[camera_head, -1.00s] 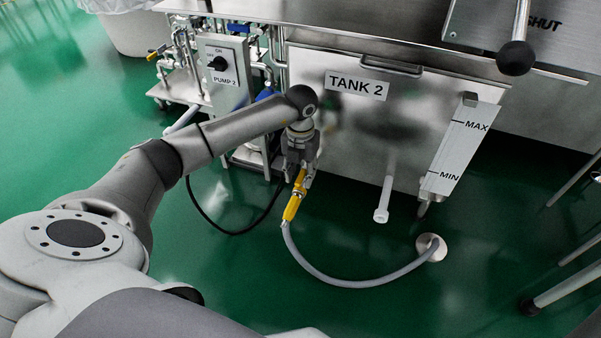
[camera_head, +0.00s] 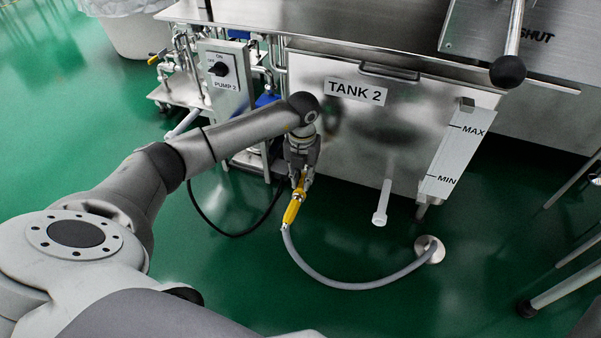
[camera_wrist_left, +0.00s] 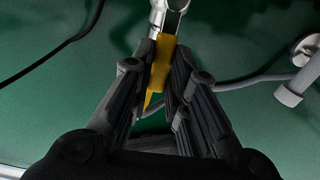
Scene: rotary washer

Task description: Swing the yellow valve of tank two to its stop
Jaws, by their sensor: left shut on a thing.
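Tank two (camera_head: 345,130) is a steel box with a "TANK 2" label (camera_head: 356,91) on its front. The yellow valve handle (camera_head: 293,208) is low in front of the tank, by the end of a grey hose (camera_head: 318,281). In the left wrist view the yellow handle (camera_wrist_left: 161,68) lies between the fingers, below a metal fitting (camera_wrist_left: 168,12). My left gripper (camera_head: 302,181) points down and is shut on the yellow handle; it also shows in the left wrist view (camera_wrist_left: 160,100). The gripper hides part of the valve. My right gripper is not in view.
The grey hose runs to a round floor drain (camera_head: 429,249). A white pipe (camera_head: 381,205) sticks out to the right of the valve. A pump panel marked "PUMP 2" (camera_head: 222,75) and a black cable (camera_head: 210,222) are at left. The green floor in front is open.

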